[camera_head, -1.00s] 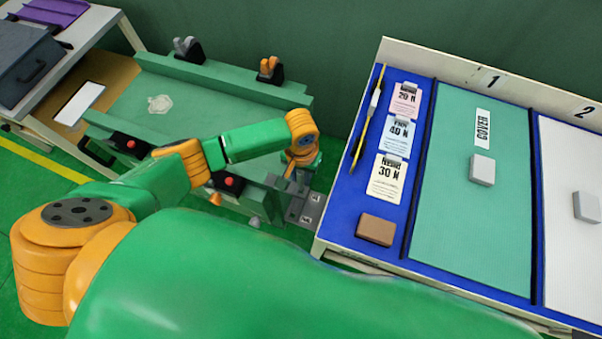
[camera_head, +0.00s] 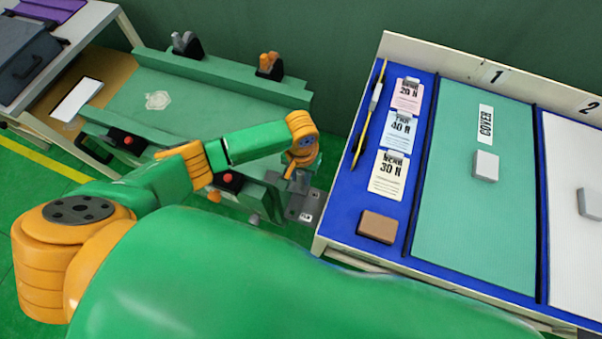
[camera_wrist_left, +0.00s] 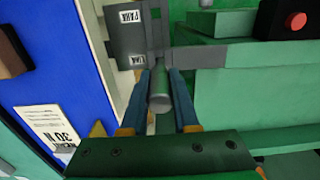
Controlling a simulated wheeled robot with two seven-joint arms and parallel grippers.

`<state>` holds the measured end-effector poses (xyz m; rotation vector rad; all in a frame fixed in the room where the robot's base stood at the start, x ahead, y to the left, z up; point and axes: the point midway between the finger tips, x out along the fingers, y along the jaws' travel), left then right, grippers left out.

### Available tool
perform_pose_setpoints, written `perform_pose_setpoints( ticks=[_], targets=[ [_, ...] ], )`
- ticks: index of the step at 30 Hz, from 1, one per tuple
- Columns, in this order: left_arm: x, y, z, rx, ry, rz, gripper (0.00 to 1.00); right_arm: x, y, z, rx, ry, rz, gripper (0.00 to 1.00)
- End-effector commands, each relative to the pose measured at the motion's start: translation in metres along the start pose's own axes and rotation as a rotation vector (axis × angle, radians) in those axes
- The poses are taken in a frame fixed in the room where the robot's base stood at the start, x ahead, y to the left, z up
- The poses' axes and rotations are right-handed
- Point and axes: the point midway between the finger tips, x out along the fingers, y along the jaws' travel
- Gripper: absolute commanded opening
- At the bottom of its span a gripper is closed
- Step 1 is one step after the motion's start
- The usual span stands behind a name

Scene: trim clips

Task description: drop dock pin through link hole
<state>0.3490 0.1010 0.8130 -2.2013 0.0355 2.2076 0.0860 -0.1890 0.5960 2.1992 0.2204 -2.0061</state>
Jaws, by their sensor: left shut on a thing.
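My left gripper (camera_wrist_left: 159,85) is shut on a grey cylindrical pin (camera_wrist_left: 160,103), with one blue-tipped finger on each side of it. In the head view the left gripper (camera_head: 293,176) is at the right end of the green dock, partly hidden by my own wrist. A grey metal bracket (camera_wrist_left: 128,40) with white labels lies just beyond the pin in the wrist view; it also shows in the head view (camera_head: 312,204). The link hole is not visible, and I cannot tell whether the pin touches or enters anything. My right gripper is not in view.
The green dock (camera_head: 220,100) carries red buttons (camera_head: 228,178) and upright clamps (camera_head: 270,65). To the right, a blue-topped bench (camera_head: 345,225) holds cards, a brown block (camera_head: 377,226) and pale blocks (camera_head: 485,165). A side table (camera_head: 75,45) stands at the far left.

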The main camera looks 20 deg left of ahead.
Motion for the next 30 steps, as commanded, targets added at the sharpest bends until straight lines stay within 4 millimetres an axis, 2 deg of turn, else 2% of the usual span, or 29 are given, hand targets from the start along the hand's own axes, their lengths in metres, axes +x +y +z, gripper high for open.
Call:
perform_pose_setpoints(
  ticks=[30],
  targets=[
    [0.026,0.0,0.0,0.0,0.001,0.0,0.0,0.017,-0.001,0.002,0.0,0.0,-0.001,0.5]
  ],
)
